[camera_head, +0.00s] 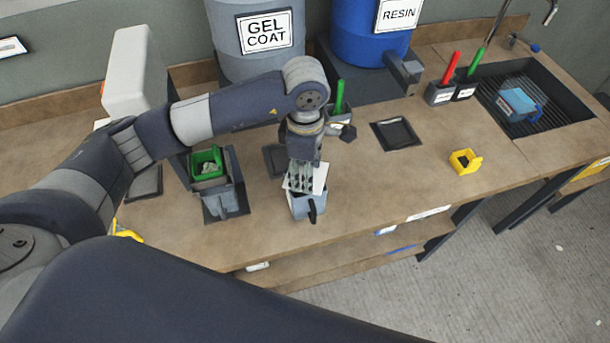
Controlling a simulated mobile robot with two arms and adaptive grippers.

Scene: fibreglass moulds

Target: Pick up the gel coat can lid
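My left gripper (299,181) points down over a small grey can (308,206) near the bench's front edge. The can has a dark handle on its front side. A pale, flat, square piece (319,178), which looks like the can's lid, shows around the fingers at the top of the can. The fingers overlap it in this view. I cannot tell whether they grip it, or whether it rests on the can or is slightly above it. My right gripper is not in view.
A grey drum (258,65) labelled GEL COAT and a blue drum (365,45) labelled RESIN stand behind. A green container (207,163) is left of the can. A yellow square piece (465,161) lies to the right, before the sink (555,88). The bench between is clear.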

